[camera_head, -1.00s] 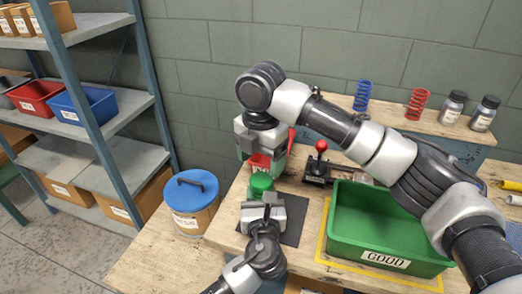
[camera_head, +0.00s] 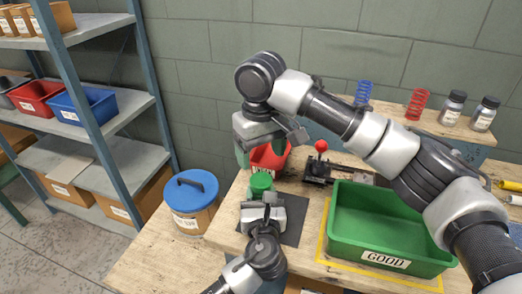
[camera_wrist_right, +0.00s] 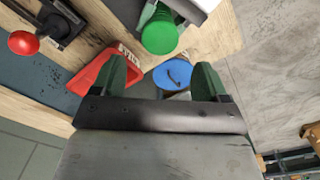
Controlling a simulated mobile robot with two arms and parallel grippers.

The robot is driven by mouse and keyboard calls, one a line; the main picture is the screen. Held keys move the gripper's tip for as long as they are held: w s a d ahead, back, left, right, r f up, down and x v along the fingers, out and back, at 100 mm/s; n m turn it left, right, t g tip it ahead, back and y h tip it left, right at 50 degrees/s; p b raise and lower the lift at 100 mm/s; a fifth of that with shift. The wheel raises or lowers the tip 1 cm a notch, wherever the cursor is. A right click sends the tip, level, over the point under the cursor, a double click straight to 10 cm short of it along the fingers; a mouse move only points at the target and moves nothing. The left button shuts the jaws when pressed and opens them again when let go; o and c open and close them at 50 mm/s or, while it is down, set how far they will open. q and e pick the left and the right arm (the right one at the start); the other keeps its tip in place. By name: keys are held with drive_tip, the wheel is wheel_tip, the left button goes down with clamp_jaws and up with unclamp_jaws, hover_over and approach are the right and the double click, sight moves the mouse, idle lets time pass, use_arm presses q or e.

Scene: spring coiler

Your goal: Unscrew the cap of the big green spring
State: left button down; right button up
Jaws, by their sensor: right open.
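The green cap (camera_head: 261,181) shows just beyond my left gripper (camera_head: 263,211), low over the bench. In the right wrist view the round green cap (camera_wrist_right: 160,36) sits on a green body, the big green spring, with a pale part of my left gripper beside it. My left gripper appears shut on that body; its fingertips are mostly hidden. My right gripper (camera_head: 258,150) hangs above and behind the cap. Its two green fingers stand wide apart and empty in the right wrist view (camera_wrist_right: 163,68), apart from the cap.
A red bin (camera_head: 270,160) stands close behind the cap. A small press with a red knob (camera_head: 321,146) is to its right. A green GOOD tray (camera_head: 390,225) fills the bench's right side. A blue-lidded bucket (camera_head: 192,190) stands left. A dark mat (camera_head: 292,222) lies under the left gripper.

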sight(261, 179)
drive_tip(key=shift+f+m, duration=0.3)
drive_tip(key=shift+f, duration=0.05)
wheel_tip(261, 179, down, 7)
drive_tip(key=shift+f, duration=0.15)
drive_tip(key=c, duration=0.9)
drive_tip(key=n, duration=0.5)
drive_tip(key=shift+n, duration=0.3)
drive_tip(key=n, duration=0.4)
drive_tip(key=shift+r, duration=0.2)
drive_tip(key=shift+r, duration=1)
